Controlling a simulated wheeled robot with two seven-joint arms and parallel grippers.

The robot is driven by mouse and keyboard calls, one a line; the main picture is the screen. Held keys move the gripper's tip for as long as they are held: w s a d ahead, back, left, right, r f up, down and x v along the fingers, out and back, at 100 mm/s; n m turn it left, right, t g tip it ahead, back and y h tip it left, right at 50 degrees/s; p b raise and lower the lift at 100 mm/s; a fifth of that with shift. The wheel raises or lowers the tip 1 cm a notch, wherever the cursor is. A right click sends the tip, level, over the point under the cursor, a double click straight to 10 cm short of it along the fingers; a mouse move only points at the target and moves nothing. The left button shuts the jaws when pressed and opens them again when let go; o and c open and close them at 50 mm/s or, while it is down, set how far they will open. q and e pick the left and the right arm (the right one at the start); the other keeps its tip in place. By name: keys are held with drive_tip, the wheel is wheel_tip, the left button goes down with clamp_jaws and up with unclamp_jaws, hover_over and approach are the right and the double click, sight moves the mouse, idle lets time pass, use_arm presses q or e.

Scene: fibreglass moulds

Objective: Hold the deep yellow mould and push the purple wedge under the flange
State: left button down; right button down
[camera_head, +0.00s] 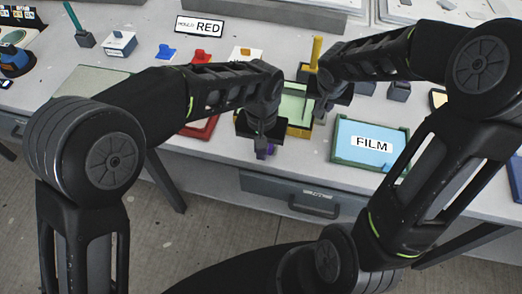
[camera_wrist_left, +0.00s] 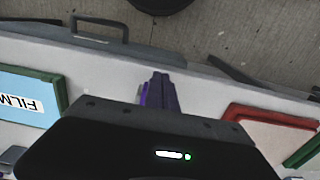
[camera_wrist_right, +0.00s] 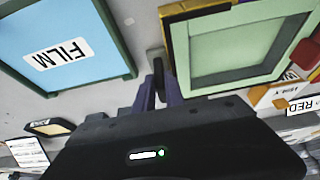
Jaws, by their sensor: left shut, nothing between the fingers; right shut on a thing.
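The deep yellow mould (camera_head: 299,131), with a pale green inside, sits near the table's front edge. It also shows in the right wrist view (camera_wrist_right: 237,45). My right gripper (camera_head: 318,118) is shut at the mould's right side, where a dark part shows at the fingertips. My left gripper (camera_head: 262,150) is shut and empty, pointing down in front of the mould's left side. The purple wedge (camera_head: 270,149) is low at its fingertips, mostly hidden; a strip of it (camera_wrist_left: 143,95) shows beside the fingers in the left wrist view. Its contact with the flange is hidden.
A blue FILM panel in a green tray (camera_head: 344,158) lies right of the mould. A red mould (camera_head: 204,131) lies to the left. The table's front edge and drawer (camera_head: 300,196) are close.

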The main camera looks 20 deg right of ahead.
use_arm(q)
drive_tip(key=shift+w+d, duration=0.7)
drive_tip(key=shift+w, duration=0.2)
idle(1.0)
drive_tip(key=shift+w+d, duration=0.25)
use_arm(e)
drive_tip(key=shift+a+f, duration=0.1)
idle(0.5)
use_arm(q)
drive_tip(key=shift+r, duration=0.1)
drive_tip(key=shift+s+a+r, duration=0.35)
drive_tip(key=shift+s+r, duration=0.1)
drive_tip(key=shift+r, duration=0.15)
drive_tip(key=shift+s+a+r, duration=0.35)
drive_tip(key=shift+s+r, duration=0.05)
drive_tip(key=shift+r, duration=0.25)
drive_tip(key=shift+s+a+r, duration=0.35)
drive_tip(key=shift+s+r, duration=0.1)
drive_tip(key=shift+r, duration=0.15)
use_arm(e)
drive_tip(key=c, duration=1.3)
unclamp_jaws()
drive_tip(key=shift+r, duration=0.2)
